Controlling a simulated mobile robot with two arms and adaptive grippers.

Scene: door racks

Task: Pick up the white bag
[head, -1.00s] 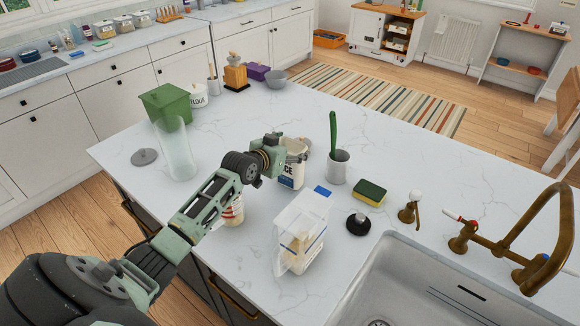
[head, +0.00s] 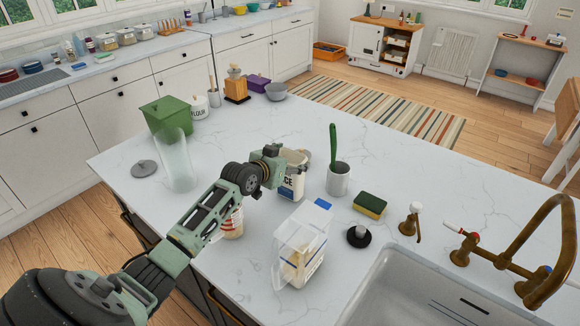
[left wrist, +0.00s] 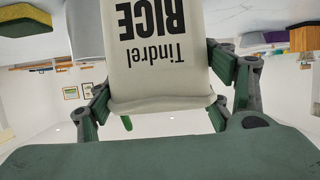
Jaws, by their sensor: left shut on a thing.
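The white bag (head: 290,187) with dark "RICE" lettering stands upright on the island counter, behind the clear milk-like carton. My left gripper (head: 284,161) reaches it from the left and is shut on its upper part. In the left wrist view the bag (left wrist: 158,55) appears upside down between the two fingers of my left gripper (left wrist: 160,92), with "Tindrel RICE" readable. The gripper hides part of the bag's top in the head view. I cannot see a clear gap under the bag. My right gripper is not in view.
A jar (head: 233,222) sits partly behind my left arm. A mug with a green brush (head: 338,180) is close on the right, with a sponge (head: 370,205) beyond. A clear glass cylinder (head: 177,162) stands left.

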